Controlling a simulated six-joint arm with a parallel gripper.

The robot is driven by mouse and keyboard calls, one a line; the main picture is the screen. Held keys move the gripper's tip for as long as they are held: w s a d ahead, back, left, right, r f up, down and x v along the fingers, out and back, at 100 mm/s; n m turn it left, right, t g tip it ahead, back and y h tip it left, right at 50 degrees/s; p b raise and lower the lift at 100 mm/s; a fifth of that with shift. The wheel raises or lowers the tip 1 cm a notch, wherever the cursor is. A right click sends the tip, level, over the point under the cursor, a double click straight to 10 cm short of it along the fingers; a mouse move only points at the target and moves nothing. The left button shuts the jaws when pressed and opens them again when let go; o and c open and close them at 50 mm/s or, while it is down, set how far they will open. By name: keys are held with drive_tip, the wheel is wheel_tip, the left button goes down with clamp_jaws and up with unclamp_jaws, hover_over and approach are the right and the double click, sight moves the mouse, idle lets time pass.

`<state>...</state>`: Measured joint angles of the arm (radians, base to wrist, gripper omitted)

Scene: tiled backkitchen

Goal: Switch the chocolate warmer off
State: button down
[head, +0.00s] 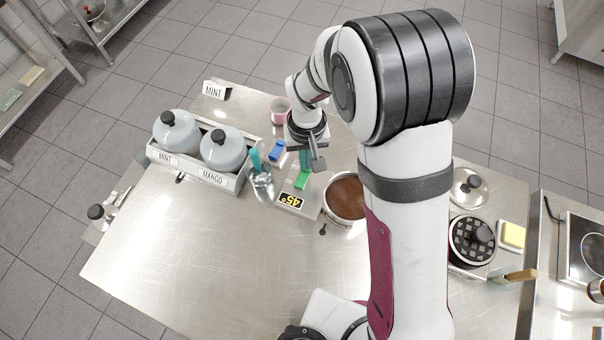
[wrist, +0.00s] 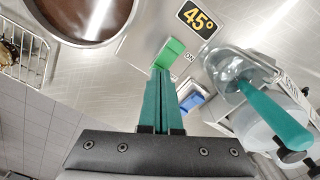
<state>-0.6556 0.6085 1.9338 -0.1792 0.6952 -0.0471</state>
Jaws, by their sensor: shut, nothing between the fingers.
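The chocolate warmer has a round pan of brown chocolate (head: 345,196) and a metal panel with a yellow 45° display (head: 291,200). A green switch (head: 302,180) sits on the panel; it also shows in the wrist view (wrist: 172,50) with an ON label beside it. My gripper (head: 305,160) is shut and empty, pointing down. In the wrist view its teal fingertips (wrist: 160,70) are at the near end of the green switch; I cannot tell whether they touch it. The switch's tilt is not clear.
A blue switch (head: 277,150) is close behind the green one. A teal-handled scoop (head: 256,162) stands left of the panel. Lidded mint and mango pots (head: 221,148) sit in a rack further left, and a pink cup (head: 279,110) behind. The front left steel table (head: 190,255) is clear.

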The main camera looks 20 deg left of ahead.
drive_tip(key=shift+f, duration=0.8)
drive_tip(key=shift+r, duration=3.5)
drive_tip(key=s+d+r+m, duration=0.3)
drive_tip(key=d+r, duration=0.2)
drive_tip(key=d, duration=0.2)
drive_tip(key=s+d+r+m, duration=0.4)
drive_tip(key=d+r, duration=0.1)
drive_tip(key=d, duration=0.3)
drive_tip(key=s+d+r+m+y, duration=0.1)
drive_tip(key=s+d+m, duration=0.3)
drive_tip(key=s, duration=0.6)
drive_tip(key=shift+d+r+m+y, duration=0.2)
drive_tip(key=shift+d+m+y, duration=0.1)
drive_tip(key=shift+d+y, duration=0.1)
